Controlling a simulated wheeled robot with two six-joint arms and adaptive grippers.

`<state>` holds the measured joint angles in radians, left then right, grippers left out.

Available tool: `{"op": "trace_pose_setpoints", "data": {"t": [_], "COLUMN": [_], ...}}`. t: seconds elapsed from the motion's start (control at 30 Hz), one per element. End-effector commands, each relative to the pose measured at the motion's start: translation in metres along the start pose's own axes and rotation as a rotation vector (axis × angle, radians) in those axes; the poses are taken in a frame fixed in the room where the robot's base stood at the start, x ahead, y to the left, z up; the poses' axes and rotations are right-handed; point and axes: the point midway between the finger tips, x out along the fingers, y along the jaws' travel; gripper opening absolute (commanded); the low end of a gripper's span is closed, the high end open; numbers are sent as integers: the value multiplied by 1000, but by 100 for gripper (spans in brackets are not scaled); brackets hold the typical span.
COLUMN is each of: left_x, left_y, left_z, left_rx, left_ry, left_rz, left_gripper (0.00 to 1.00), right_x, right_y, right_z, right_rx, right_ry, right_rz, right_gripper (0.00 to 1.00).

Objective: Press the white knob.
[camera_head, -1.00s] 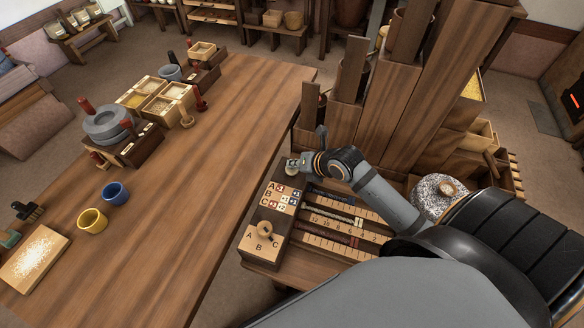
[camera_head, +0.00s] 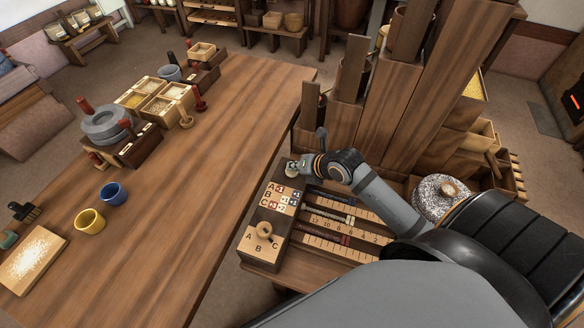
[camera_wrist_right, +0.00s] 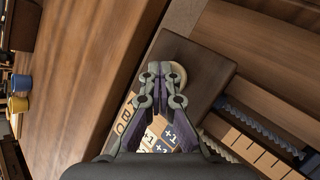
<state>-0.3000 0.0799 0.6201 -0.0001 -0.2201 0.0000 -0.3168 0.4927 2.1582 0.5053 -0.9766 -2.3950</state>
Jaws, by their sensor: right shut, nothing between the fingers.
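The white knob, pale and round, shows in the right wrist view (camera_wrist_right: 181,76) on the bare end of a dark wooden panel (camera_wrist_right: 205,62). My right gripper (camera_wrist_right: 161,70) is shut and empty, with its fingertips in front of the knob and covering much of it. I cannot tell whether they touch it. In the head view the right gripper (camera_head: 298,167) is at the far end of the same panel, beyond the lettered tiles (camera_head: 280,197). My left gripper is not in view.
Tall wooden chutes (camera_head: 385,110) rise behind my arm. A long table (camera_head: 200,180) with cups and trays stands left.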

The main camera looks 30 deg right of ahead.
Motion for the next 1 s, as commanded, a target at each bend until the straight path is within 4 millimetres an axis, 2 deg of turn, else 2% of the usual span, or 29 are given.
{"op": "trace_pose_setpoints", "data": {"t": [0.5, 0.87, 1.0], "left_x": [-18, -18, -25], "left_y": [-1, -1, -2], "left_z": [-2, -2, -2], "left_rx": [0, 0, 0], "left_ry": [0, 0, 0], "left_rz": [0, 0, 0], "left_gripper": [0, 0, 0], "right_x": [-16, -17, -23], "right_y": [11, 12, 17], "right_z": [12, 13, 17], "right_rx": [1, 0, 0], "right_ry": [1, 1, 0], "right_rz": [-1, -1, 0], "right_gripper": [0, 0, 0]}}
